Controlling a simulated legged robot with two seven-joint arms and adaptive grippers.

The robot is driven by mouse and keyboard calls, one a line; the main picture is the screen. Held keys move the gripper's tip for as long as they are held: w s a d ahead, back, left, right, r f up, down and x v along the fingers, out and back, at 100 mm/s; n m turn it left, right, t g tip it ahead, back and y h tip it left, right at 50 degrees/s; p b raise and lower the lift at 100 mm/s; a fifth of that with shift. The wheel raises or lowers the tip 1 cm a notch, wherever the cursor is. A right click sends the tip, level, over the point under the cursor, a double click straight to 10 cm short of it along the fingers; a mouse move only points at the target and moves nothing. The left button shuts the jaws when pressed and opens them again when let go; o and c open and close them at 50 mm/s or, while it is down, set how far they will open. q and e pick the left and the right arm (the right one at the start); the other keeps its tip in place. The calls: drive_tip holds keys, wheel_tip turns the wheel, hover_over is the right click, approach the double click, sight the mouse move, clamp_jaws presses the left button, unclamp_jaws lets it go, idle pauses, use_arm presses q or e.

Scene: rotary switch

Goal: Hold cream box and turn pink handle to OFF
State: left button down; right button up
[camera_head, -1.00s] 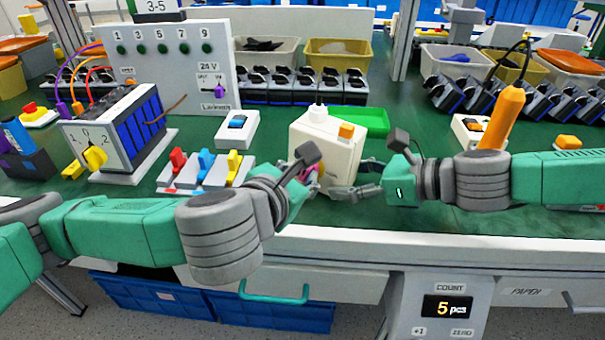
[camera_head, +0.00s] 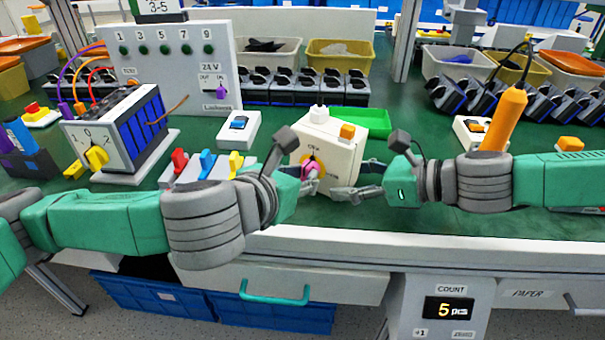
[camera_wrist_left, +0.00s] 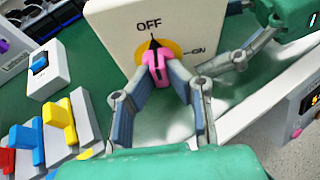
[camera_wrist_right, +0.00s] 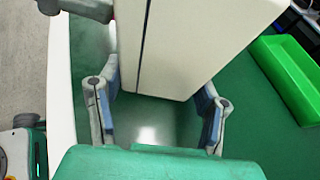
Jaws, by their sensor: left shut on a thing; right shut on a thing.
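The cream box (camera_head: 345,143) stands on the green bench top, slightly tilted in the head view. Its face carries a yellow dial with OFF and ON marks; in the left wrist view the black pointer aims up toward OFF. The pink handle (camera_wrist_left: 158,72) sits on this dial and also shows in the head view (camera_head: 311,166). My left gripper (camera_wrist_left: 163,82) is shut on the pink handle, one finger on each side. My right gripper (camera_wrist_right: 158,95) is shut on the lower part of the cream box, which shows between its fingers (camera_wrist_right: 190,40); the exact contact is partly hidden.
A green tray (camera_head: 375,122) lies behind the box. Red, blue and yellow switches (camera_head: 207,162) and a white block with a blue button (camera_head: 238,127) stand to the left. An orange-handled tool (camera_head: 503,118) stands behind my right arm. The bench's front edge is close below.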

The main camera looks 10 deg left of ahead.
use_arm(q)
drive_tip(key=c, duration=1.6)
unclamp_jaws()
drive_tip(key=shift+o, duration=0.2)
wheel_tip(320, 180, up, 10)
use_arm(e)
drive_tip(key=o, duration=1.3)
drive_tip(key=shift+c, duration=0.2)
use_arm(q)
drive_tip(key=shift+w+f, duration=0.1)
use_arm(e)
drive_tip(key=shift+d, duration=0.1)
